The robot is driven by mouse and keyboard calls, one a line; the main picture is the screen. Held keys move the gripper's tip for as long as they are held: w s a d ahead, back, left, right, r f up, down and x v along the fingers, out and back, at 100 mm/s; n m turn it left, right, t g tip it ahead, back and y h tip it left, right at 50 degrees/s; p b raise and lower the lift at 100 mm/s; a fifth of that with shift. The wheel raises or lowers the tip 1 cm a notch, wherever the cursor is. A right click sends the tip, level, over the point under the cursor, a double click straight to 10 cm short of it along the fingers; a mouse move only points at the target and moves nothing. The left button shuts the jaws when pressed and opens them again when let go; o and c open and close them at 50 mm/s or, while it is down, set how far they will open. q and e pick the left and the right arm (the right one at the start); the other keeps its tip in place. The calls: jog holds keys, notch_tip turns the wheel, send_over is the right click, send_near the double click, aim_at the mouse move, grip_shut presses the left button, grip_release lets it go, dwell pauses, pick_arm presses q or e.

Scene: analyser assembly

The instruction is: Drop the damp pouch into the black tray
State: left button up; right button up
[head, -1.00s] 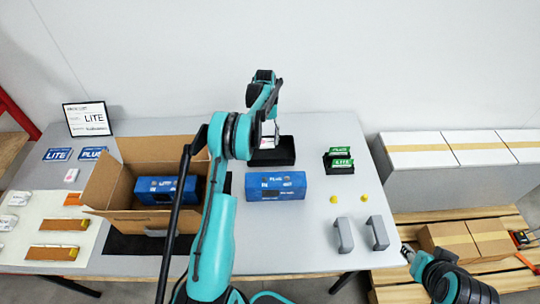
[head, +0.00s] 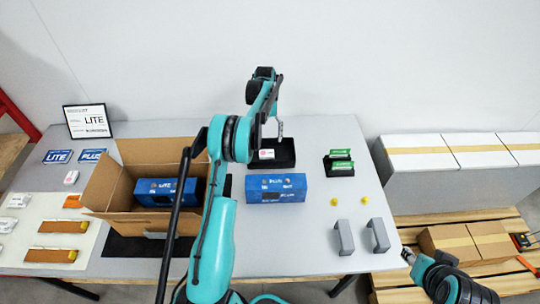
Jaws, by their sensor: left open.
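The damp pouch (head: 266,154), small and white with a red mark, lies in the black tray (head: 286,160) at the back middle of the table. My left gripper (head: 271,132) is just above the tray, open, with one finger visible to the right of the pouch; the rest is partly hidden by my arm. The pouch appears free of the fingers. My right gripper (head: 407,254) is at the lower right, away from the tray, and too small to tell its opening.
A blue PLUS box (head: 276,188) sits just in front of the tray. An open carton (head: 110,187) holding a blue LITE box (head: 156,191) stands to the left. Green cards in a holder (head: 341,170), yellow knobs and grey handles (head: 378,235) are to the right.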

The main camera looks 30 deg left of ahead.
pick_arm(q)
jog(key=v, duration=0.9)
jog(key=shift+r, duration=0.25)
jog(key=s+d+r+m+t+y+b, duration=0.25)
jog(key=s+d+r+t, duration=0.25)
jog(key=s+d+r, duration=0.65)
jog(key=s+d+f+m+t, duration=0.1)
jog(key=s+d+f, duration=0.1)
jog(key=s+d, duration=0.2)
jog(key=s+d+f+m+t, duration=0.1)
jog(key=s+d+f+t, duration=0.1)
jog(key=s, duration=0.7)
jog(key=s+d+f+m+t, duration=0.1)
jog(key=s+d+f+t, duration=0.1)
jog(key=s+d, duration=0.3)
jog(key=shift+s+d+f+m+h+b, duration=0.4)
jog(key=shift+s+f, duration=0.45)
jog(key=shift+s, duration=0.4)
